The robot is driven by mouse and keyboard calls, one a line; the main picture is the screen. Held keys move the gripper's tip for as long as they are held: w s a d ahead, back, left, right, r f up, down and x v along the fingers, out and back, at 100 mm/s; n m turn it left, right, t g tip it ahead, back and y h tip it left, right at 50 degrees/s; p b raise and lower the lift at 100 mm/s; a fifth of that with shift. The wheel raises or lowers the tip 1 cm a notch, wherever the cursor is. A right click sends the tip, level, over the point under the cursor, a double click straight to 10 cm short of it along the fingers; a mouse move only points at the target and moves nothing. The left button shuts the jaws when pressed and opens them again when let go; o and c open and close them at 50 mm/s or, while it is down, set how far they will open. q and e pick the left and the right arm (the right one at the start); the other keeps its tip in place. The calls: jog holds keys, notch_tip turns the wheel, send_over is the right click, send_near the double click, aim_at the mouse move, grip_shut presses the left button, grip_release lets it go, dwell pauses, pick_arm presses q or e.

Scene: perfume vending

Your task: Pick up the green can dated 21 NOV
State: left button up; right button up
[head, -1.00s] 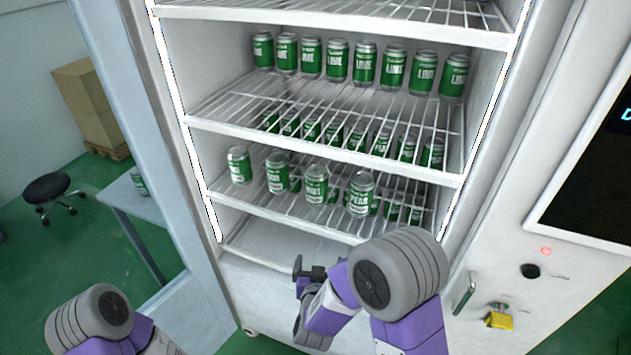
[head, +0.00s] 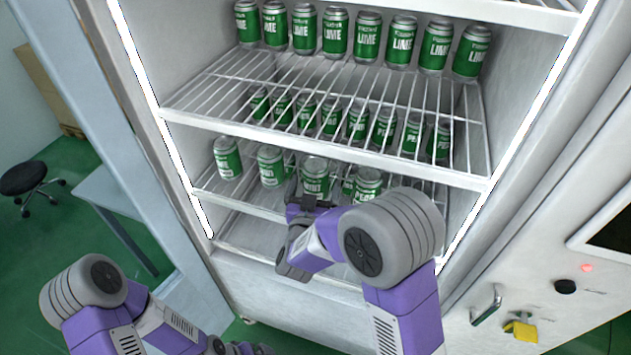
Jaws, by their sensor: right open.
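Green and white cans stand on the wire shelves of an open white cabinet. On the lower front shelf are a left can (head: 228,158), a second can (head: 270,165), a third can (head: 315,177) and a right can (head: 367,184). No date can be read, so I cannot tell which can is dated 21 NOV. My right gripper (head: 308,198) is open and empty just in front of the third can, covering its lower part. I cannot tell whether they touch. My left gripper (head: 248,348) shows only partly at the bottom edge, far below the shelves.
A row of LIME cans (head: 366,36) stands on the upper shelf (head: 325,148), whose front edge is above my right gripper. More cans show through the wires. The cabinet's right wall (head: 520,150) and left door frame (head: 120,120) bound the opening. A yellow padlock (head: 522,330) hangs at lower right.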

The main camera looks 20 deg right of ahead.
jog(key=shift+x, duration=1)
jog(key=shift+c, duration=0.3)
jog(key=c, duration=1.2)
jog(key=shift+c, duration=0.4)
jog(key=shift+r, duration=0.15)
